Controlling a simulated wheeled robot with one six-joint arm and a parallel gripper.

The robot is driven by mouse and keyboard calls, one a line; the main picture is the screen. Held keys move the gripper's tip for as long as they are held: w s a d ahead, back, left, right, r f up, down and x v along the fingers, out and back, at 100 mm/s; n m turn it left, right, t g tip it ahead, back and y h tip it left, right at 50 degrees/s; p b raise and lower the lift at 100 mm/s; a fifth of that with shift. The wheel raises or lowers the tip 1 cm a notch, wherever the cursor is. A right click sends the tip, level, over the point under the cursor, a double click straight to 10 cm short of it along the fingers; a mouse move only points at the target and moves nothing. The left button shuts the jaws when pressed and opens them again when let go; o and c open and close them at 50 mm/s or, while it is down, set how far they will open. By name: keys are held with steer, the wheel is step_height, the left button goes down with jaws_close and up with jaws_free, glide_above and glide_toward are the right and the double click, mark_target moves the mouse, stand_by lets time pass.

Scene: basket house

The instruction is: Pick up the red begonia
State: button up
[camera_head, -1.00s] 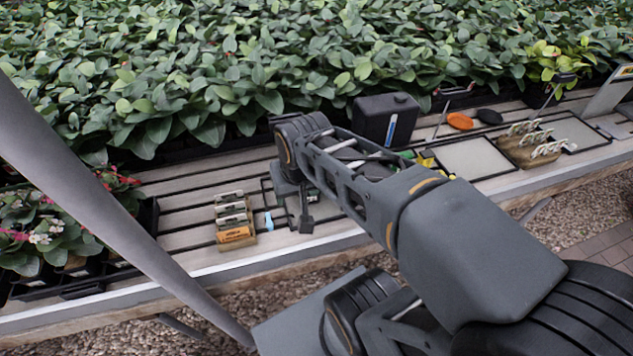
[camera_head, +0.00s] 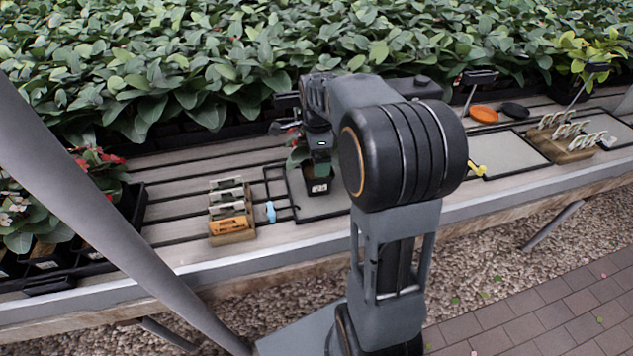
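Red begonia flowers (camera_head: 101,157) show among green leaves in a black tray (camera_head: 134,211) at the left end of the bench. A small black pot (camera_head: 318,180) with a white label and a few green leaves (camera_head: 298,157) is directly below my gripper (camera_head: 318,153), near the middle of the bench. The pot looks upright; whether it rests on the black-framed mat or hangs just above it I cannot tell. My wrist covers most of the pot's plant and its flower colour. The fingers are hidden, so their opening does not show.
A wooden holder with pale labels (camera_head: 231,222) and a small blue tool (camera_head: 270,211) lie left of the pot. A second rack (camera_head: 563,143), an orange dish (camera_head: 483,114) and a black dish (camera_head: 515,109) are on the right. Dense foliage (camera_head: 200,70) fills the back.

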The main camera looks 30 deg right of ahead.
steer(key=shift+w+f+b, duration=0.1)
steer(key=shift+f+b, duration=0.7)
steer(key=shift+f, duration=3.5)
steer(key=c, duration=0.8)
steer(key=shift+r, duration=0.15)
steer(key=shift+c, duration=0.2)
